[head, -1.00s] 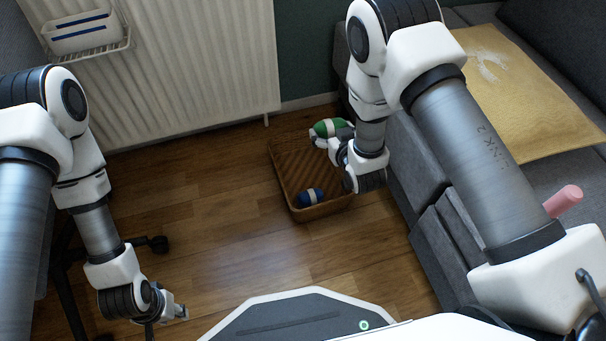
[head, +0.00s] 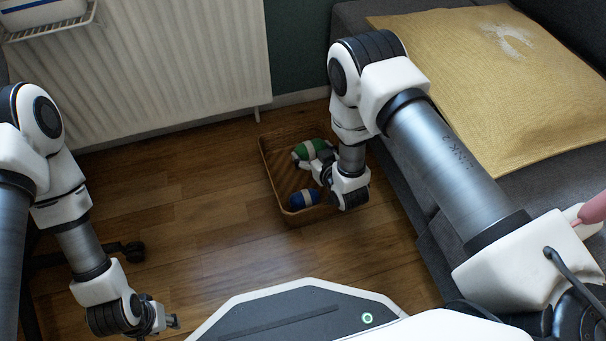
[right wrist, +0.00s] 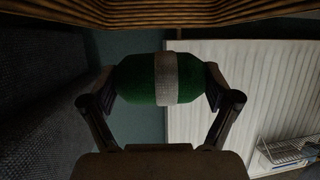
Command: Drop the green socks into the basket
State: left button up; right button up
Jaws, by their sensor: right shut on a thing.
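The green socks (head: 312,148), a rolled bundle with a pale band, are held in my right gripper (head: 303,157) over the far part of the basket. In the right wrist view the green socks (right wrist: 162,79) sit between both fingers of the right gripper (right wrist: 160,84). The brown woven basket (head: 268,168) stands on the floor; its rim (right wrist: 150,14) crosses the top of the right wrist view. I cannot tell whether the socks touch the basket floor. My left gripper (head: 170,322) is at the lower left, away from the basket; its finger gap is unclear.
A blue sock bundle (head: 304,198) lies in the near part of the basket. A grey sofa (head: 405,185) with a yellow blanket (head: 490,80) stands close on the right. A white radiator (head: 150,65) is behind. Wooden floor (head: 200,220) left of the basket is clear.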

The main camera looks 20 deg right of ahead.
jog(key=o, duration=0.9)
jog(key=shift+c, duration=0.2)
jog(key=shift+s, duration=0.1)
jog(key=v, duration=1.2)
